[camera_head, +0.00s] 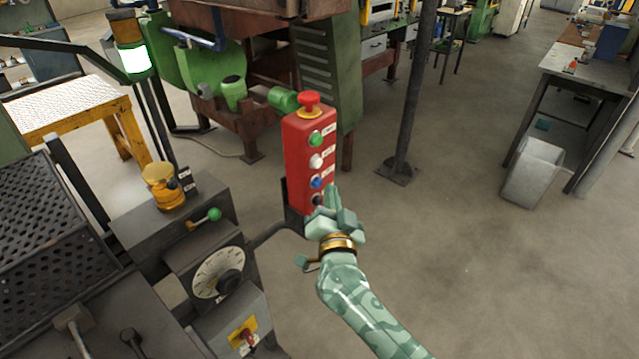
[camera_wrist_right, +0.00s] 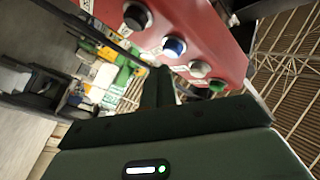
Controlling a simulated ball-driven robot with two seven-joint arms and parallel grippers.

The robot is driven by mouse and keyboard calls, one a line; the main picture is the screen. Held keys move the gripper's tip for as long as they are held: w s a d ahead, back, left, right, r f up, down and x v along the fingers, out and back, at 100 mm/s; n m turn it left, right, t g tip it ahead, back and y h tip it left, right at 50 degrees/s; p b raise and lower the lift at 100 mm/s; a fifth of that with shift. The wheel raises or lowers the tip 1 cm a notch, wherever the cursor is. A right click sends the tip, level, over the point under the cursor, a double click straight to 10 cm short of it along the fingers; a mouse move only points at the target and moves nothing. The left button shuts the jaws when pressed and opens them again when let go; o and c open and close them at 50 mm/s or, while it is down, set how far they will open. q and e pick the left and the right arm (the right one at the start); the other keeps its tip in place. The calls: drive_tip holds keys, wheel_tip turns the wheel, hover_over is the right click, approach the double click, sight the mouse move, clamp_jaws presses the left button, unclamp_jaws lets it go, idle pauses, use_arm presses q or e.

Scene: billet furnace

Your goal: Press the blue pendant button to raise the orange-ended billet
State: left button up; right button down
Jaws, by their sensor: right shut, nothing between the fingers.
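A red pendant box (camera_head: 300,165) stands upright in the middle of the head view, with a red mushroom knob on top and green, white, blue and black buttons down its face. The blue button (camera_head: 316,182) is the third one down. It also shows in the right wrist view (camera_wrist_right: 174,46), between the black and white buttons. My right gripper (camera_head: 332,192) is shut and empty, its tips close to the lower part of the pendant, near the blue button. I cannot tell whether they touch. My left gripper is not in view. I make out no orange-ended billet.
A console with a dial (camera_head: 218,275) and a green-knobbed lever (camera_head: 213,215) stands left of the pendant. A dark post (camera_head: 410,100) rises behind it. A grey bin (camera_head: 533,172) stands at the right. The floor right of my arm is clear.

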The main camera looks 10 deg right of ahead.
drive_tip(key=shift+w+a, duration=0.1)
idle(0.7)
drive_tip(key=shift+w+a, duration=0.2)
drive_tip(key=shift+w, duration=0.05)
